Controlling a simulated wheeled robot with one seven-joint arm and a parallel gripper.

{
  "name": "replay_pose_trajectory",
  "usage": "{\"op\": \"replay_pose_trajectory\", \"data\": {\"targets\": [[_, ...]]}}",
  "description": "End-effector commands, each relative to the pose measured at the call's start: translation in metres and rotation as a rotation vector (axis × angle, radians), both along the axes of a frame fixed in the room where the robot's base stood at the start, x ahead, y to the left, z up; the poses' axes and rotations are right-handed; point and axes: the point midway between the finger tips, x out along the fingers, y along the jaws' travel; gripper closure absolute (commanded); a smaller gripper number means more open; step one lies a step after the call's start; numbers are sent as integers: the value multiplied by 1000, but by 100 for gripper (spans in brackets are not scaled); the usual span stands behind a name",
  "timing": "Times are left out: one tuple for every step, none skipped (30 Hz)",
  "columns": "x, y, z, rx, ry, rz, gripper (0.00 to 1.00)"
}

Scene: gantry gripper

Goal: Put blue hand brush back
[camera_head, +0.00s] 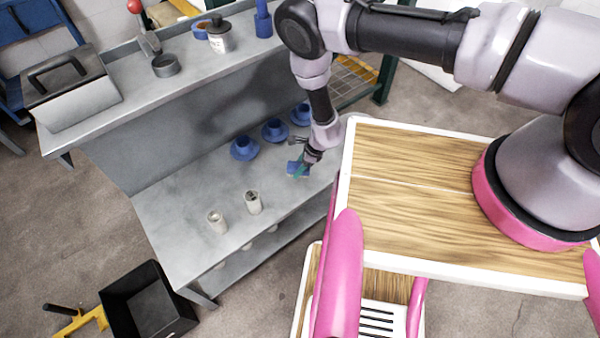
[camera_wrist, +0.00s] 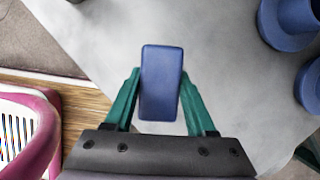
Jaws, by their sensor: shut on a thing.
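My gripper (camera_head: 297,168) is low over the grey lower worktop (camera_head: 180,190), near its right end. It is shut on a blue block-shaped thing, which I take for the blue hand brush (camera_wrist: 161,70). In the wrist view the brush sits between the two green fingers, with its long side pointing away from the palm. Its underside and any bristles are hidden. In the head view the brush is small and partly covered by the gripper, and I cannot tell whether it touches the worktop.
Blue round flanged parts (camera_head: 244,149) stand in a row behind my gripper. Two pale cups (camera_head: 253,203) stand to the left. The raised shelf (camera_head: 130,90) holds a jar (camera_head: 219,37) and a dark ring-shaped container (camera_head: 165,65). A black bin (camera_head: 148,305) is on the floor.

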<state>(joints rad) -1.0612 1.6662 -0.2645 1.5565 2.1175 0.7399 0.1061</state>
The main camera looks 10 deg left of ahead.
Motion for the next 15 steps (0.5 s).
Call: {"op": "replay_pose_trajectory", "data": {"targets": [[-1, -1, -8, -1, 0, 1, 100], [-1, -1, -13, -1, 0, 1, 100], [-1, -1, -20, -2, 0, 2, 100], [-1, -1, -24, -1, 0, 1, 100], [-1, -1, -28, -2, 0, 1, 100], [-1, -1, -33, -1, 0, 1, 100], [0, -1, -35, -1, 0, 1, 100], [0, -1, -37, -1, 0, 2, 100], [0, -1, -38, -1, 0, 2, 100], [0, 0, -39, -1, 0, 1, 100], [0, 0, -39, -1, 0, 1, 100], [0, 0, -38, -1, 0, 1, 100], [0, 0, -38, -1, 0, 1, 100], [0, 0, -38, -1, 0, 1, 100], [0, 0, -38, -1, 0, 1, 100]]}}
